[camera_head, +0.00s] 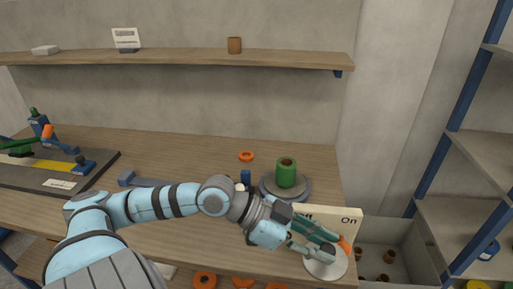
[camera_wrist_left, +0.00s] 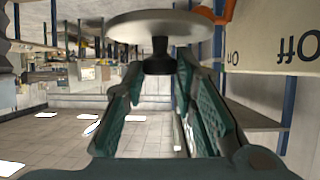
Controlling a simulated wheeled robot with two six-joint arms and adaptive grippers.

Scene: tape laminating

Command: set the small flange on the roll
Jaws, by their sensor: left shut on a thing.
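My left gripper (camera_head: 314,250) is shut on the small flange (camera_head: 326,266), a pale grey disc. In the left wrist view the small flange (camera_wrist_left: 165,27) shows as a wide disc with a dark hub, and the fingers of my left gripper (camera_wrist_left: 160,68) close on that hub. The green roll (camera_head: 286,177) with a brown core stands upright on a round grey base (camera_head: 268,191) near the right end of the table. The held flange is in front and to the right of the roll, apart from it. My right gripper is not in view.
An Off/On sign (camera_head: 345,215) stands close beside the gripper, with an orange part (camera_head: 345,245) near it. A grey bin (camera_head: 398,240) with several brown cores is at the right.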

